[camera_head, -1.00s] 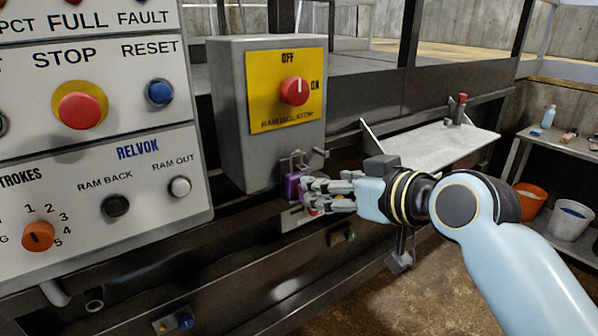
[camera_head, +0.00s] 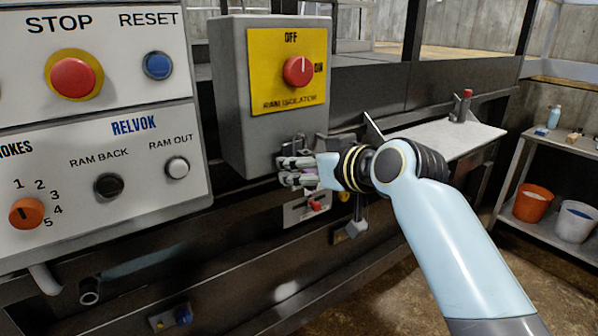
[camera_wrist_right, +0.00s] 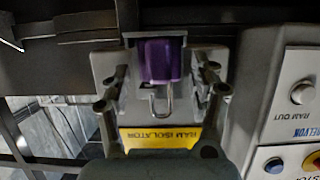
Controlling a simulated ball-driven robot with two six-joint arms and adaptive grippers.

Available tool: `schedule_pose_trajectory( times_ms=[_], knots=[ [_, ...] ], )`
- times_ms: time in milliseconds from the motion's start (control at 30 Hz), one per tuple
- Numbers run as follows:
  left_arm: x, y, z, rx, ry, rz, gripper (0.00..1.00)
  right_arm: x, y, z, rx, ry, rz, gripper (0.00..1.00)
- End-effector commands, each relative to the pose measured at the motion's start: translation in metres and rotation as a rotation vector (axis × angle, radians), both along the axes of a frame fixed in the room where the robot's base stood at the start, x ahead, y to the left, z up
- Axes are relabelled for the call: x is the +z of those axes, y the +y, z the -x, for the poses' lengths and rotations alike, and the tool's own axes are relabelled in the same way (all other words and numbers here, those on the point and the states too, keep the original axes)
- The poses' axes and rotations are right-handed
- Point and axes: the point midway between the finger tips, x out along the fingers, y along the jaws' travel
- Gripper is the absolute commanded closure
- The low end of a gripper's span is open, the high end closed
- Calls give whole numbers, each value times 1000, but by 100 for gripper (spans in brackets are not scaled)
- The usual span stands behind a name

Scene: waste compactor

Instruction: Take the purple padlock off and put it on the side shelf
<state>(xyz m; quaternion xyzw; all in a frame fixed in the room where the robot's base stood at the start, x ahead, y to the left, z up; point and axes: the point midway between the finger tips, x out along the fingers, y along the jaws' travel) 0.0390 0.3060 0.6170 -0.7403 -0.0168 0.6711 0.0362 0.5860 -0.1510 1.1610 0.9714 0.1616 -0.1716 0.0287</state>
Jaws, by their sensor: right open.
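The purple padlock (camera_wrist_right: 161,60) hangs below the grey ram isolator box (camera_head: 277,125), with its metal shackle (camera_wrist_right: 160,102) showing in the right wrist view. In the head view, my right gripper (camera_head: 283,171) covers most of the padlock. The right wrist view shows this gripper (camera_wrist_right: 160,72) open, with one finger on each side of the padlock. I cannot tell whether either finger touches it. The pale side shelf (camera_head: 435,139) stands to the right of the isolator box. My left gripper is out of view.
A small red-topped fitting (camera_head: 463,106) stands on the shelf's back edge. A control panel (camera_head: 100,130) with buttons stands on the left. A bench (camera_head: 515,172) at the far right holds a bottle (camera_head: 553,117), with orange (camera_head: 532,203) and white (camera_head: 575,221) buckets below.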

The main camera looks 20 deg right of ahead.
Motion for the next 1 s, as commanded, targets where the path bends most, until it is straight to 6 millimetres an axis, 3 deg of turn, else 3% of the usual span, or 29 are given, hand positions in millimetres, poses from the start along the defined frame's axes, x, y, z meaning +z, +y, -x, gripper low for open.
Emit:
schedule_pose_trajectory(
  times_ms=[100, 433, 1000],
  knots=[
    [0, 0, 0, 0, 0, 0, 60, 0, 0, 0, 0, 0, 0, 40],
    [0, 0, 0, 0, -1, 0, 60, 0, 0, 0, 0, 0, 0, 83],
    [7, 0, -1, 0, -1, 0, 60, 3, -2, 5, -1, 0, 0, 84]
  ],
)
